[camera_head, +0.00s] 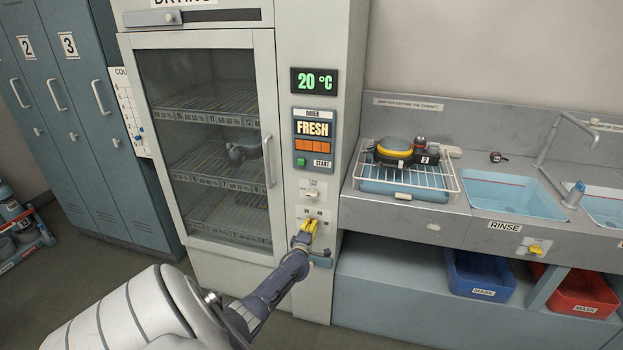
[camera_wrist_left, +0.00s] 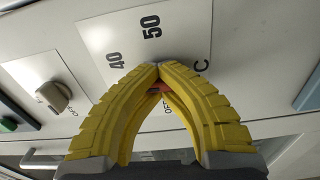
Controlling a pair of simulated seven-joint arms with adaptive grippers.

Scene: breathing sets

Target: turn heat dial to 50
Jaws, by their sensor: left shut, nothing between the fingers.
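The heat dial plate (camera_wrist_left: 130,40) is a white panel printed 40, 50 and C, and it fills much of the left wrist view. In the head view the plate (camera_head: 322,214) sits low on the drying cabinet's right panel. My left gripper (camera_head: 308,226) has yellow fingers, shut with tips together, right in front of the plate; it also shows in the left wrist view (camera_wrist_left: 157,68). The dial itself is mostly hidden behind the fingers; a bit of red shows between them. I cannot tell whether they touch it. My right gripper is not in view.
The drying cabinet (camera_head: 262,50) has a closed glass door and a display (camera_head: 315,82) reading 20 °C. A second knob (camera_head: 312,193) sits above the dial, with a green start button (camera_head: 301,162) higher up. A sink counter (camera_head: 430,212) with a wire rack (camera_head: 452,186) stands to the right.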

